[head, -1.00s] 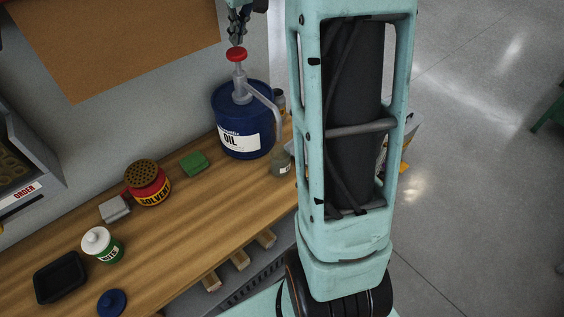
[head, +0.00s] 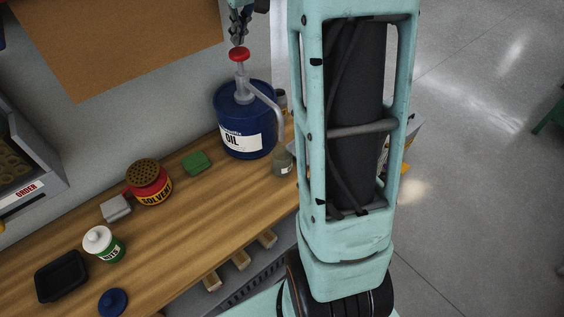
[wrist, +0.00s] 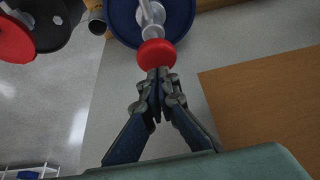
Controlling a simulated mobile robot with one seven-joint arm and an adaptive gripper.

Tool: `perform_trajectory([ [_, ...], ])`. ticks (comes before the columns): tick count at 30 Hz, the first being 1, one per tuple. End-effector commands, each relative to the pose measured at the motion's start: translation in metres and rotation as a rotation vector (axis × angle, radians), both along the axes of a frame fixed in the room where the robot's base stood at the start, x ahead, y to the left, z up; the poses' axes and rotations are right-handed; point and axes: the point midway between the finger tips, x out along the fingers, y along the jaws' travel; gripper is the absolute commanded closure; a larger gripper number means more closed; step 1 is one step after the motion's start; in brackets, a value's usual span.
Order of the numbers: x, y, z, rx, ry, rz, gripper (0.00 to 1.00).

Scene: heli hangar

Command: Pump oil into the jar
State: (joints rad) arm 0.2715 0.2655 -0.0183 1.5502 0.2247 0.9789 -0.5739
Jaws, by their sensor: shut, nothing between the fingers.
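The blue oil can (head: 229,106) stands on the bench with a grey pump and spout on top. Its red pump knob (head: 239,54) is up, and it also shows in the wrist view (wrist: 156,54). My gripper (head: 238,43) is shut and empty, with its fingertips just above the knob. In the wrist view the fingertips (wrist: 159,73) meet at the knob's near edge; I cannot tell whether they touch it. The small glass jar (head: 282,163) stands on the bench right of the can, below the spout's end. Its contents are too small to tell.
On the wooden bench (head: 195,222) are a green sponge (head: 196,163), a red solvent tin (head: 150,184), a grey block (head: 116,208), a white-lidded pot (head: 104,244), a black tray (head: 61,275) and a blue lid (head: 113,302). A cork board (head: 120,40) hangs behind.

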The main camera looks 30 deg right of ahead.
Motion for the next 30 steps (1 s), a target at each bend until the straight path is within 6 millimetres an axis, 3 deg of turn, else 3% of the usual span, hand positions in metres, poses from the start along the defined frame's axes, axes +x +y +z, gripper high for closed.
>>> perform_trajectory([
  [11, 0.0, 0.0, -0.001, 0.0, 0.0, 0.0, 1.0],
  [30, 0.0, 0.0, -0.023, 0.0, 0.0, 0.0, 1.0],
])
